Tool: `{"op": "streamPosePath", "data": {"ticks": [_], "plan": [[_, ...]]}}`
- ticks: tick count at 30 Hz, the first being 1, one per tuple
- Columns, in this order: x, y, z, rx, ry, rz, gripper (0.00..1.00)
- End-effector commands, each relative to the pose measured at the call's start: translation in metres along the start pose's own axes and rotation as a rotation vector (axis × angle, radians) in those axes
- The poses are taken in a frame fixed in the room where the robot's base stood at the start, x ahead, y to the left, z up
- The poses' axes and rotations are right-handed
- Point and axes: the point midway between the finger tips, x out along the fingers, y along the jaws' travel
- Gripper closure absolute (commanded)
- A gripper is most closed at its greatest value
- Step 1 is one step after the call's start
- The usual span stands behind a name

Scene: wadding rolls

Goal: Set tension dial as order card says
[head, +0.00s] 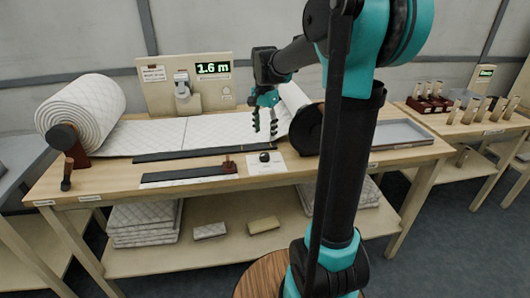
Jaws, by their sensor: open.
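A small black knob (264,157) sits on a white marked plate (265,168) near the bench's front edge; it looks like the tension dial, but its marks and setting are too small to read. A small white card (152,74) with dark print is on the upright panel; it may be the order card, and its text is unreadable. My gripper (265,128) points down above the quilted sheet, its fingers apart and empty. It appears behind and above the black knob, apart from it.
The wooden bench (110,180) carries a quilted roll (85,112), flat sheet (160,135), dark bars (190,173) and a tray (398,133). The panel's display (213,68) reads 1.6 m. My arm hides part of the bench's right side.

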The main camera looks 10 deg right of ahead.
Motion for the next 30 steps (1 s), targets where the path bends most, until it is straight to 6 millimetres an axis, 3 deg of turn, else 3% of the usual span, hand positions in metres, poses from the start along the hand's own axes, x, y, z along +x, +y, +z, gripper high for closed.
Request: {"op": "streamPosePath", "data": {"ticks": [9,15,28,30], "plan": [[0.062,0.0,0.0,0.0,0.0,0.0,0.46],[0.087,0.0,0.0,-0.001,0.0,0.0,0.46],[0.097,0.0,0.0,-0.001,0.0,0.0,0.46],[0.097,0.0,0.0,-0.001,0.0,0.0,0.53]]}}
